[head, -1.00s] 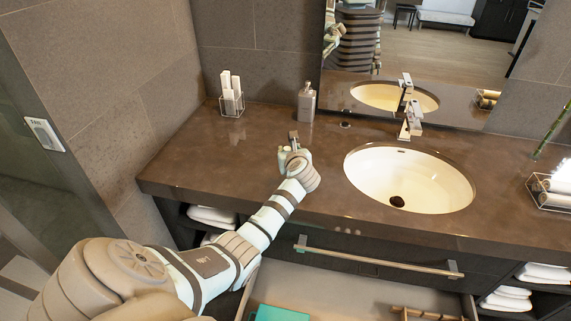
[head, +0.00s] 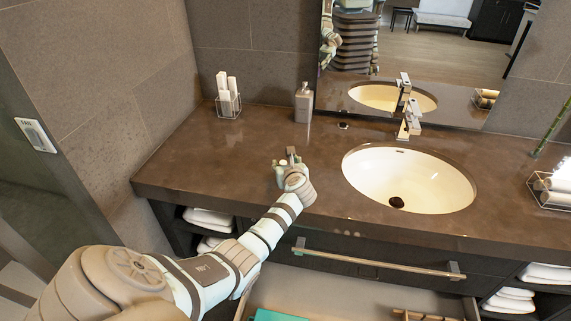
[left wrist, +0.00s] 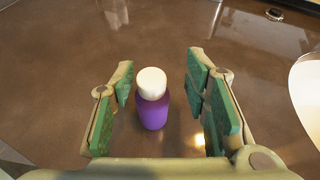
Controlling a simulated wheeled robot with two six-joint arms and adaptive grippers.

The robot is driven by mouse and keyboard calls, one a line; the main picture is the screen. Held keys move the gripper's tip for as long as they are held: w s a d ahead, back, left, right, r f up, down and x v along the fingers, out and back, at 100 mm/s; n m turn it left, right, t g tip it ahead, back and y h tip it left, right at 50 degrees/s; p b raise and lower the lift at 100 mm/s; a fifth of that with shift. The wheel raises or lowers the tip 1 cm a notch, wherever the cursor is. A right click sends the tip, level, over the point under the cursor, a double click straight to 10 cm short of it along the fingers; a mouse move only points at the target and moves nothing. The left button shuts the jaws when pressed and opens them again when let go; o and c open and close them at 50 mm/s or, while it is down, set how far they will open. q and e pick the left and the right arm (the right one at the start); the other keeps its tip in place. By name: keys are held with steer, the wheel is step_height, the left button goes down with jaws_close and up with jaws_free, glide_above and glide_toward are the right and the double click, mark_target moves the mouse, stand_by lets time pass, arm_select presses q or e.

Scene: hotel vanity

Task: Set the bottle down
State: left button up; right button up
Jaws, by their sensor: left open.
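A small purple bottle with a white cap (left wrist: 152,112) stands upright on the brown counter (head: 190,165), in the middle of the left wrist view. My left gripper (left wrist: 162,72) is open, with one green-padded finger on each side of the bottle. A gap shows between the bottle and each finger. In the head view my left gripper (head: 284,160) is low over the counter, left of the sink; the bottle's purple body is hidden there by the gripper and wrist. My right gripper is not in view.
A grey dispenser bottle (head: 304,103) and a wire holder with white rolls (head: 229,105) stand at the back by the wall. The sink (head: 365,180) is to the right. An open drawer (head: 345,297) juts out below the counter. The counter's left part is clear.

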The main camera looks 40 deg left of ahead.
arm_select(q)
steer(key=shift+r, duration=0.15)
steer(key=shift+s+d+r, duration=0.1)
steer(key=shift+d+r, duration=0.05)
steer(key=p+v, duration=0.3)
steer(key=v, duration=0.8)
steer(key=shift+s+d+p, duration=0.2)
steer(key=shift+d+p, duration=0.05)
steer(key=shift+p, duration=0.1)
